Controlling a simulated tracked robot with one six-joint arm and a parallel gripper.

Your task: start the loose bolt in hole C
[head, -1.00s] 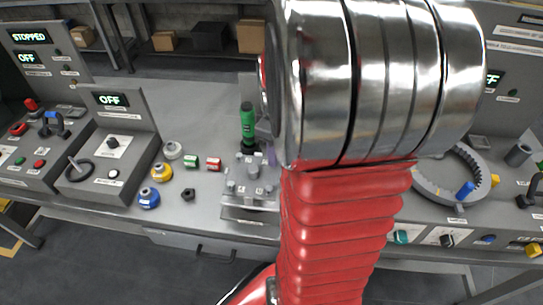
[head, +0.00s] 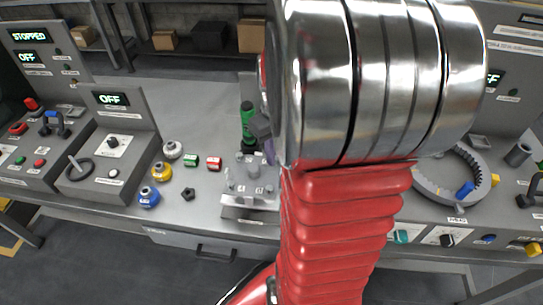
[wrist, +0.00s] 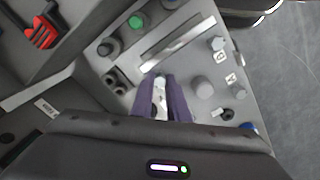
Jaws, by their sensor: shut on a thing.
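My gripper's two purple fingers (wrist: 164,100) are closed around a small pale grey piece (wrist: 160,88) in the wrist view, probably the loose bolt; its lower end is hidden. In the head view my gripper (head: 269,152) is mostly hidden behind my arm, at the back of the grey fixture block (head: 250,212). The fixture also shows in the wrist view, with several grey bolt heads and knobs (wrist: 201,87) on it. A small dark opening (wrist: 228,114) is right of the fingers. The labels are too blurred to tell which hole is C.
A green-bodied tool (head: 247,118) stands upright behind the fixture, close to my gripper. A black nut (head: 188,194) and blue, yellow and white round parts (head: 149,197) lie to the left. A grey ring (head: 425,188) stands to the right.

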